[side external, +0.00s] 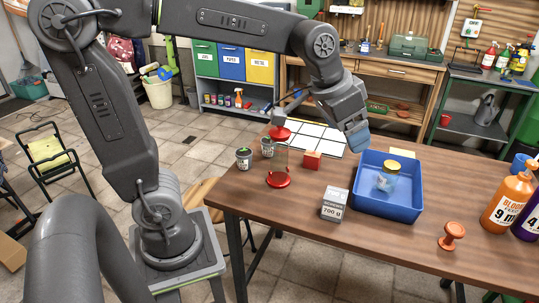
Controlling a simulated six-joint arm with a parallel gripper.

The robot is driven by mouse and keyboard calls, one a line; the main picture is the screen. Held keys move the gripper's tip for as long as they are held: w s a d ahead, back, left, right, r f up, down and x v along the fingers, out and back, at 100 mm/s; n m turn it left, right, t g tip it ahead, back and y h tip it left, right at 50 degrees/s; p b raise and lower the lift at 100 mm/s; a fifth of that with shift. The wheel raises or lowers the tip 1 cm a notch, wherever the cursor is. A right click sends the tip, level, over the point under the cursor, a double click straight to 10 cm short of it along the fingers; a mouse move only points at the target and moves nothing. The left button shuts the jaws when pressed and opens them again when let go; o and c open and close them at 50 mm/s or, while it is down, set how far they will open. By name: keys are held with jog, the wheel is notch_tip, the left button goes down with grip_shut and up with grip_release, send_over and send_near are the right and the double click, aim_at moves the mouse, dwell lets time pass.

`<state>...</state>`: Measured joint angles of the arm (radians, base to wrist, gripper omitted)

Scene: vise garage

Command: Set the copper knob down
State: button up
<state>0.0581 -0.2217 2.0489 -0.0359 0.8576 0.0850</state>
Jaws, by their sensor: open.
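The copper knob (451,236) stands on the wooden table near its front right, on bare wood with nothing touching it. It is an orange-brown knob with a wide round top and a narrower neck. My gripper (357,140) is open, pointing down over the back left edge of the blue tray (388,212). It is well behind and to the left of the knob, and above the table. I see nothing held between its fingers, though the gap is partly hidden from this side.
The blue tray holds a yellow-lidded jar (388,176). A grey 200 g block (334,204), a red cube (312,160), a red-ended hourglass (278,181) and small cans (244,158) stand left. An orange bottle (507,200) stands right. The front middle of the table is clear.

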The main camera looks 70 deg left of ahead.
jog(key=s+a+f, duration=0.1)
jog(key=s+f, duration=0.1)
jog(key=s, duration=0.5)
jog(key=s+a+f+n, duration=0.1)
jog(key=s+f, duration=0.1)
jog(key=s, duration=0.5)
jog(key=shift+s+a+y, duration=0.15)
jog(key=shift+a+y, duration=0.1)
jog(key=shift+y, duration=0.05)
